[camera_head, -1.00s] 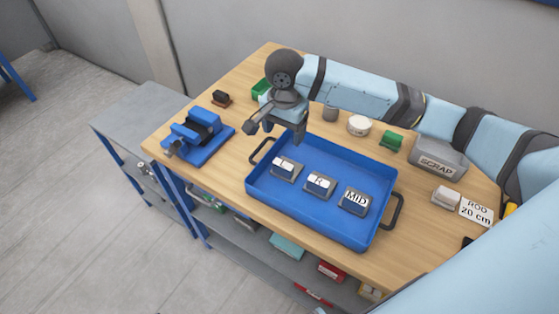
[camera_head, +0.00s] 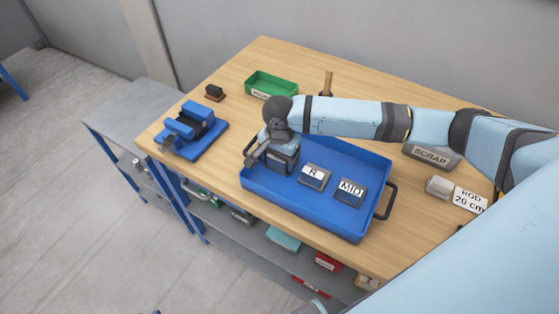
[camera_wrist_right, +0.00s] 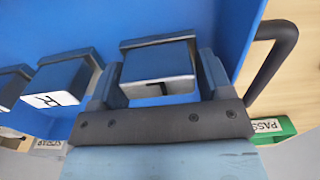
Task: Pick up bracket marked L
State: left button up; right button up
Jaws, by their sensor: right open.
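The bracket marked L (camera_wrist_right: 158,62) is a grey-blue block with a white label face. It lies in the blue tray (camera_head: 300,211) at its left end. In the head view my right gripper (camera_head: 283,163) hides it. In the right wrist view the bracket sits between the two fingers of my right gripper (camera_wrist_right: 158,82), which are open on either side of it. Only an edge of its letter shows there. Whether a finger touches it I cannot tell. My left gripper is not in view.
The bracket marked R (camera_head: 314,177) and the bracket marked MID (camera_head: 349,191) lie to the right in the tray. A blue vise (camera_head: 191,133) stands left, a green bin (camera_head: 271,86) behind, and a grey SCRAP bin (camera_head: 431,155) right. The tray has dark handles (camera_head: 387,201).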

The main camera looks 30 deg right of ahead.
jog(key=shift+c, duration=0.2)
jog(key=c, duration=0.9)
jog(key=shift+r, duration=0.15)
